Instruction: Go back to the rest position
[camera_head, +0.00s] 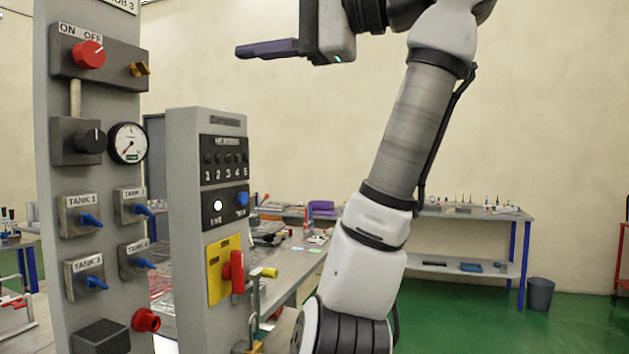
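My gripper (240,51) is near the top of the head view, raised above the lower grey panel. Its dark purple finger points left, toward the taller panel, and I see it from the side. Only one finger outline shows, so the gap between the fingers is hidden. No held object shows at the fingertip. The fingertip is apart from both panels in the picture. My arm rises from the bottom middle and bends over at the top, where its upper part leaves the frame.
A tall grey panel (97,180) on the left carries a red knob (89,54), a gauge (127,143) and several blue tank valves. A lower panel (185,230) has a red handle (237,271) on a yellow plate. Behind are workbenches (480,213) and a bin (540,294); green floor is open at right.

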